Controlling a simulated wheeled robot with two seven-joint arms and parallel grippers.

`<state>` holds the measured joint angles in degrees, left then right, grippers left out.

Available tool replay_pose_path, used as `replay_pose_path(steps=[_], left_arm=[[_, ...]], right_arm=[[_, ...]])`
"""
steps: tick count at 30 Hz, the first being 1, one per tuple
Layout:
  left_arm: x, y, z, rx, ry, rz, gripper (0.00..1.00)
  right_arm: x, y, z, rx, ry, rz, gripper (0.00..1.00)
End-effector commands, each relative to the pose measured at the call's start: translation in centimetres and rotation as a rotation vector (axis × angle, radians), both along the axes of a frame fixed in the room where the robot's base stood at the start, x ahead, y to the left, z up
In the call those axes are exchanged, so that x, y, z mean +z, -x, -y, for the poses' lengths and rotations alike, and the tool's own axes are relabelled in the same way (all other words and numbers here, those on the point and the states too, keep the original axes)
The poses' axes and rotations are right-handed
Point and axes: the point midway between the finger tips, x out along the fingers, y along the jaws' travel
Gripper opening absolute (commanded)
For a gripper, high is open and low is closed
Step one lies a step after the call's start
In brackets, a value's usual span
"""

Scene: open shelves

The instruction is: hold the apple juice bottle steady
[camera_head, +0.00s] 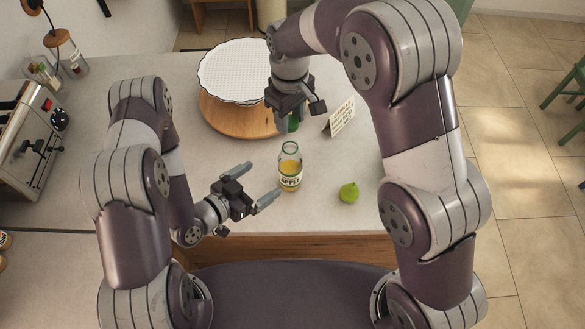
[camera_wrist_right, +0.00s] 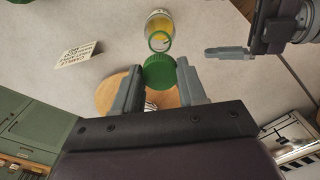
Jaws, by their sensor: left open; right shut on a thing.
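The apple juice bottle (camera_head: 290,170) stands upright on the pale counter, uncapped, with yellow juice and an "APPLE" label. It also shows in the right wrist view (camera_wrist_right: 159,32), with its open mouth visible. My left gripper (camera_head: 258,184) is open, just left of the bottle, its fingers pointing toward it; I see no grip on the bottle. It also shows at the upper right of the right wrist view (camera_wrist_right: 240,40). My right gripper (camera_head: 290,122) is above and behind the bottle, shut on a green cap (camera_wrist_right: 160,73), which is apart from the bottle.
A round wooden board (camera_head: 235,119) with a white scalloped dish (camera_head: 234,70) lies behind. A small sign card (camera_head: 340,117) stands right of my right gripper. A green fruit (camera_head: 349,192) sits right of the bottle.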

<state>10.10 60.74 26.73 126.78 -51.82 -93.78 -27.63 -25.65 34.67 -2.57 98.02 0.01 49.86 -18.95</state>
Motion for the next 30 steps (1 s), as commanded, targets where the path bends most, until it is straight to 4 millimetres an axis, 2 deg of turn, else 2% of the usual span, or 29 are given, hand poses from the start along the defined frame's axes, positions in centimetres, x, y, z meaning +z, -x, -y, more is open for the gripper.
replay_pose_path(steps=[8, 21, 30], left_arm=[[-0.4, -0.8, 0.9, -0.003, -0.003, -0.001, 0.99], [-2.8, -6.4, 6.5, -0.003, -0.001, -0.001, 0.99], [-3.5, -8.1, 8.1, 0.000, 0.000, -0.003, 0.99]], right_arm=[[0.0, 0.0, 0.0, -0.002, 0.000, 0.000, 0.13], [0.0, 0.0, 0.0, -0.004, 0.000, 0.000, 0.13], [0.0, 0.0, 0.0, -0.004, 0.000, 0.000, 0.13]])
